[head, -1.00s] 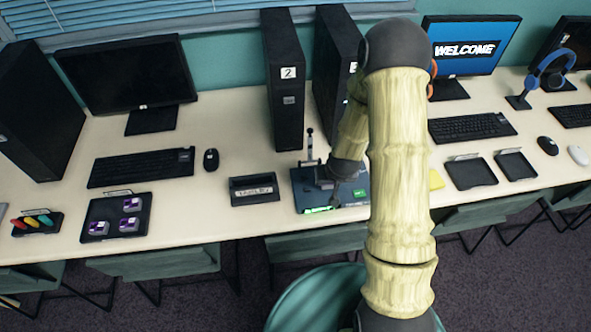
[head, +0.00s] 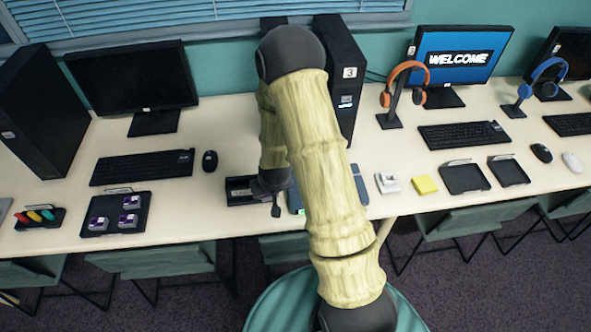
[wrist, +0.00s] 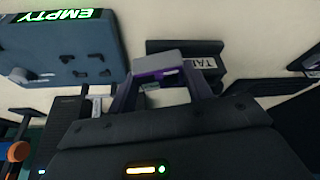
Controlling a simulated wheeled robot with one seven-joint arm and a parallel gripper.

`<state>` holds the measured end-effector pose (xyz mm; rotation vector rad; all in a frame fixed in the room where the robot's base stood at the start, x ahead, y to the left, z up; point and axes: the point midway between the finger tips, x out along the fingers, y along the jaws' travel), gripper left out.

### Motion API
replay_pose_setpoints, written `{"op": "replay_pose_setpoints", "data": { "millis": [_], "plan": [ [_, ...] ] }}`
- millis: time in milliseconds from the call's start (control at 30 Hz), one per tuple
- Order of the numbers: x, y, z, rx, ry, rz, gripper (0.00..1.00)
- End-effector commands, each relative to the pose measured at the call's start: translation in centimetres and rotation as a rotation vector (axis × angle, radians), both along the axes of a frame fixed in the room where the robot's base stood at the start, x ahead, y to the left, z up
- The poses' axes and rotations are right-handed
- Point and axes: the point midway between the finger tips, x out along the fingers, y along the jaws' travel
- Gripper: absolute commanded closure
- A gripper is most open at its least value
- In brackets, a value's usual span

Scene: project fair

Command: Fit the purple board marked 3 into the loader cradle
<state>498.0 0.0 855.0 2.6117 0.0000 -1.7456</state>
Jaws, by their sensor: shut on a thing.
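In the wrist view a purple and light grey board (wrist: 122,102) is held in front of my gripper's dark body; I cannot read its mark. In the head view my gripper (head: 275,208) is low over the table, beside the left edge of the loader, and the board is not made out there. The blue-grey loader (head: 361,184) is mostly hidden by my arm. In the wrist view the loader (wrist: 70,50) lies to the left, apart from the board, with a green EMPTY readout. Its cradle cannot be made out clearly.
A dark labelled tray (head: 238,186) is close to my gripper on the left. Tower 3 (head: 340,75) stands behind. A white block (head: 388,183) and yellow pad (head: 425,184) lie right of the loader. A black tray (head: 143,212) at left holds purple-grey pieces.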

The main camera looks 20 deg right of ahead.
Motion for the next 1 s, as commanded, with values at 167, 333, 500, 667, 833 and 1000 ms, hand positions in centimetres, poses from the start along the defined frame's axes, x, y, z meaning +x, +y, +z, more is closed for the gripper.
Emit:
{"op": "replay_pose_setpoints", "data": {
  "millis": [167,333,500,667,833,1000],
  "plan": [
    [0.0,0.0,0.0,-0.001,0.0,-0.001,0.72],
    [0.0,-0.1,0.0,0.0,0.0,-0.002,0.72],
    [0.1,-0.1,-0.1,0.001,-0.001,-0.004,0.72],
    [0.9,-1.4,-0.6,0.012,-0.006,-0.029,0.72],
    [2.4,-4.7,-1.3,0.028,-0.012,-0.092,0.72],
    [3.4,-9.5,-1.3,0.027,-0.014,-0.176,0.72]
  ]
}}
